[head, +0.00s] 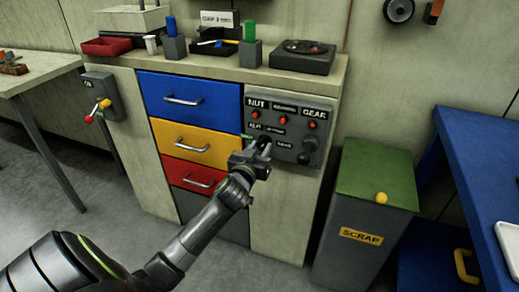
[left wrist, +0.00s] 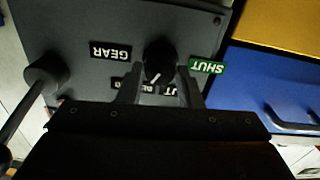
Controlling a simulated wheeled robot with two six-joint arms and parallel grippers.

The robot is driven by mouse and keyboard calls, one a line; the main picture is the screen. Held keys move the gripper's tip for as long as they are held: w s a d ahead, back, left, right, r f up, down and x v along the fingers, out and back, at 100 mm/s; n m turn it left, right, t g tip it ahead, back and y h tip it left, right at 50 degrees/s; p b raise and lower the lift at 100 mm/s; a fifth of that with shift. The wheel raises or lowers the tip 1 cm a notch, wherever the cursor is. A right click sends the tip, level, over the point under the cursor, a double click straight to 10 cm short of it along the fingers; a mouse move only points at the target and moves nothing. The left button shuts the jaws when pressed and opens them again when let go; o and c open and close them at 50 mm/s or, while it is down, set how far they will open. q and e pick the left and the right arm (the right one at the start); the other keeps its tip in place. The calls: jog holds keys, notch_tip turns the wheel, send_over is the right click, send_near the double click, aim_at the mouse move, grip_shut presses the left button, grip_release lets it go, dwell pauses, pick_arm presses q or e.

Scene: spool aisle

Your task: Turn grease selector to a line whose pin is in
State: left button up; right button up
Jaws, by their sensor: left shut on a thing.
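The grey grease panel (head: 318,135) is on the right front of the cabinet. Three red pins sit under its top labels: left (head: 255,114), middle (head: 283,120) and right (head: 312,124). How far each pin is in is too small to tell. My left gripper (head: 264,148) is at the panel's lower left, shut on the black selector knob (left wrist: 160,58). The knob's white mark points toward labels partly hidden between my fingers. A GEAR label (left wrist: 110,51) and a green SHUT label (left wrist: 206,67) flank the knob. My right gripper is not in view.
A black ball-ended lever (head: 304,157) sticks out at the panel's lower right. Blue, yellow and red drawers (head: 200,143) are left of the panel. A green-lidded scrap bin (head: 375,178) stands to the right, with a yellow ball (head: 381,198) on it.

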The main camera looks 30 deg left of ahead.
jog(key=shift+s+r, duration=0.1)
pick_arm(q)
jog(key=shift+m+p, duration=0.4)
jog(key=shift+m, duration=0.4)
jog(key=m+p, duration=0.4)
jog(key=m, duration=0.3)
jog(key=shift+d+m, duration=0.1)
jog(key=shift+m, duration=0.2)
jog(key=shift+f+m+p, duration=0.1)
jog(key=shift+m+p, duration=0.45)
jog(key=shift+m, duration=0.85)
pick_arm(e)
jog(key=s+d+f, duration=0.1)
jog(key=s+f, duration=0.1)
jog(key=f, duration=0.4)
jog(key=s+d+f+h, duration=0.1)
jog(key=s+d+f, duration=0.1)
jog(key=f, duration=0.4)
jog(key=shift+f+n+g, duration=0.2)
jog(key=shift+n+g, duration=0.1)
pick_arm(q)
jog(key=o, duration=1)
